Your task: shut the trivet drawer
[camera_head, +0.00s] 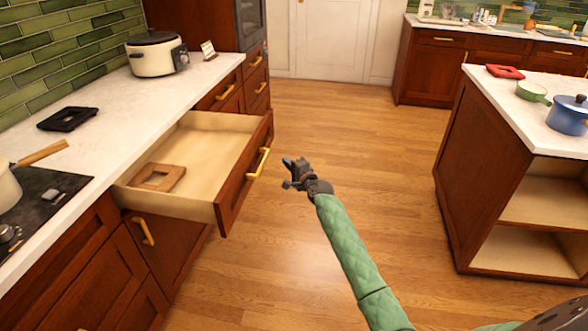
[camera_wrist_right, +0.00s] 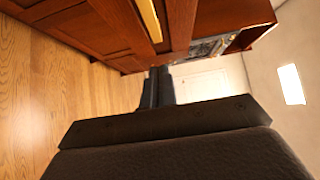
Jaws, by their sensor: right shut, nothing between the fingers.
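The trivet drawer (camera_head: 232,196) stands pulled out from the left counter in the head view. Its pale wooden inside is open to view, and a brown square trivet (camera_head: 158,178) lies in it near the front left. A gold bar handle (camera_head: 259,163) is on the drawer front. My right gripper (camera_head: 288,172) is shut and empty, a little to the right of the handle and apart from it in the picture. In the right wrist view the gripper's dark fingers (camera_wrist_right: 158,88) show beside red-brown cabinet wood and a gold handle (camera_wrist_right: 150,18). My left gripper is not in view.
The left counter (camera_head: 115,95) holds a black trivet (camera_head: 68,118), a white cooker (camera_head: 156,55) and a stove (camera_head: 40,200). An island (camera_head: 500,150) with open shelves stands at the right. The wooden floor between is clear.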

